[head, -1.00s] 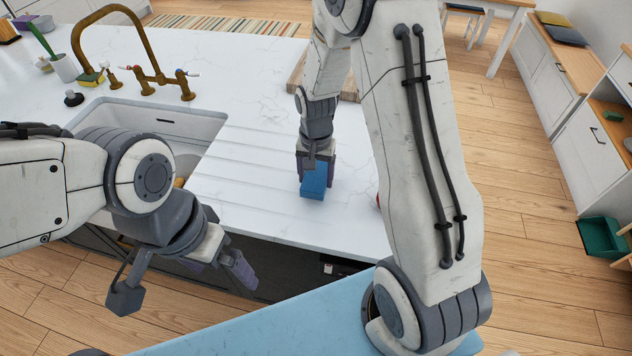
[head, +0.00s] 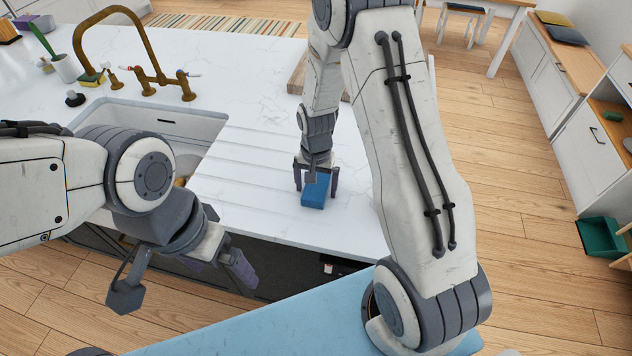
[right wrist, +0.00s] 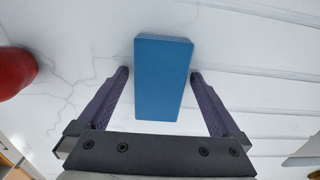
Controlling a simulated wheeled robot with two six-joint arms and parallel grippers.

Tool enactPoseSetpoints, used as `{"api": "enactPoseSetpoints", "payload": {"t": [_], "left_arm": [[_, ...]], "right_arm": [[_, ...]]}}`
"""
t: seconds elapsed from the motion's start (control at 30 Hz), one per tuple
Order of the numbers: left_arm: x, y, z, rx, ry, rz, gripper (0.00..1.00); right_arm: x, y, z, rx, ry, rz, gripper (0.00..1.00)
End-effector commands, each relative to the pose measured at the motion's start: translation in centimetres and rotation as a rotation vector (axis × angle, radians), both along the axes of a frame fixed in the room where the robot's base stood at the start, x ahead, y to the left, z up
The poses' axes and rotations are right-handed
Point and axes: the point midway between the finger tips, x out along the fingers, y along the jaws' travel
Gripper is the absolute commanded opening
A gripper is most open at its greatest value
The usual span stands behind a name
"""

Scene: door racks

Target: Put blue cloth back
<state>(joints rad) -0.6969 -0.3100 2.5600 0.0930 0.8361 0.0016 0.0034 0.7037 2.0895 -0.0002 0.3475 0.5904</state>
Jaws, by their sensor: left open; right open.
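The blue cloth (head: 314,193) is a folded, block-like piece lying on the white counter, right of the sink. It also shows in the right wrist view (right wrist: 163,78). My right gripper (head: 317,188) is open above it, with one finger on each side and a visible gap to the cloth on both sides. In the right wrist view its fingers (right wrist: 158,75) straddle the cloth without gripping it. My left gripper (head: 185,280) is open and empty in front of the sink cabinet, below the counter edge.
The sink (head: 165,130) with a brass tap (head: 150,80) lies to the left. A wooden board (head: 297,75) lies behind my right arm. A red object (right wrist: 15,72) is near the cloth in the right wrist view. Grooved counter between sink and cloth is clear.

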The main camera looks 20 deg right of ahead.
Motion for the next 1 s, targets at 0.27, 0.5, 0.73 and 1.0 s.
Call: {"api": "enactPoseSetpoints", "payload": {"t": [0.27, 0.5, 0.73, 1.0], "left_arm": [[0.0, 0.0, -0.7, 0.0, 0.0, 0.0, 1.0], [0.0, 0.0, -1.7, 0.0, 0.0, -0.001, 1.0], [0.0, 0.0, -2.1, 0.0, 0.0, -0.001, 1.0], [0.0, 0.0, -2.1, 0.0, 0.0, -0.001, 1.0]], "right_arm": [[0.2, 0.0, 3.3, -0.001, -0.008, 0.0, 1.0], [0.2, 0.0, 8.5, -0.001, -0.008, 0.0, 1.0], [0.1, 0.0, 11.7, 0.0, -0.002, 0.0, 1.0], [0.0, 0.0, 12.3, 0.0, 0.001, 0.0, 1.0]]}}
